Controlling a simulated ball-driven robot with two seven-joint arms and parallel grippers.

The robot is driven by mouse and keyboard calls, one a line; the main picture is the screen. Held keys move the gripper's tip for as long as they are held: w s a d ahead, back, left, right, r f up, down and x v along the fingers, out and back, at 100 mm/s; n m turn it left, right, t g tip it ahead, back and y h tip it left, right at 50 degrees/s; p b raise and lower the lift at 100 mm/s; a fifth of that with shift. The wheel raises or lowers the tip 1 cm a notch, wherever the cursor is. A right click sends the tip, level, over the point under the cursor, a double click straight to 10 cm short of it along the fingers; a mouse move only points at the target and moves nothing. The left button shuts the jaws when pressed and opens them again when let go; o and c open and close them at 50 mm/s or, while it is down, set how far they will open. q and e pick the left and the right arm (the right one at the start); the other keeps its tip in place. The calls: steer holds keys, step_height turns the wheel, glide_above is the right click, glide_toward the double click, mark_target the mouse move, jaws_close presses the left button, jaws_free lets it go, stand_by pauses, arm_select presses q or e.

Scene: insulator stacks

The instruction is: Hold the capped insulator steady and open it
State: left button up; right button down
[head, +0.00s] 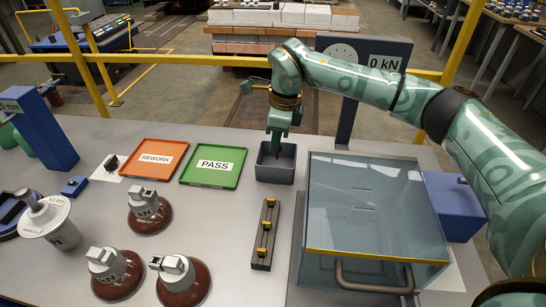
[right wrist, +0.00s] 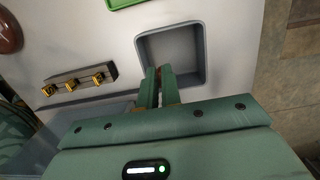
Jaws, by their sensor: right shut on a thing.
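Three brown insulators with grey metal caps stand on the table: one farther back (head: 150,215), one front left (head: 117,275) and one front right (head: 183,280). I cannot tell which is the capped one. My right gripper (head: 277,143) points down over the grey open bin (head: 276,176). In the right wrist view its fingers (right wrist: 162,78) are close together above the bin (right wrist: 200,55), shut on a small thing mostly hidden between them. My left gripper is not in view.
An orange REWORK tray (head: 152,173) and a green PASS tray (head: 212,181) lie empty left of the bin. A dark rack with brass clips (head: 265,255) lies in front of it. A large clear-lidded box (head: 370,210) fills the right side. A force display (head: 384,60) stands behind.

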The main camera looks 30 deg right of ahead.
steer(key=shift+w+d+f+b, duration=0.2)
steer(key=shift+w+f, duration=0.2)
steer(key=shift+f, duration=0.15)
steer(key=shift+w+d+f+b, duration=0.2)
steer(key=shift+w+f, duration=0.15)
steer(key=shift+f, duration=0.15)
step_height(320, 180, down, 4)
steer(key=shift+w+d+r+b, duration=0.1)
steer(key=shift+w+r+b, duration=0.05)
steer(key=shift+b, duration=0.85)
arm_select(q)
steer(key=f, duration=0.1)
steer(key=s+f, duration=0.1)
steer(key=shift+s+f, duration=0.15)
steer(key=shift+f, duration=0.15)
arm_select(e)
steer(key=shift+r, duration=0.2)
steer(key=shift+f, duration=0.1)
steer(key=c, duration=1.6)
jaws_free()
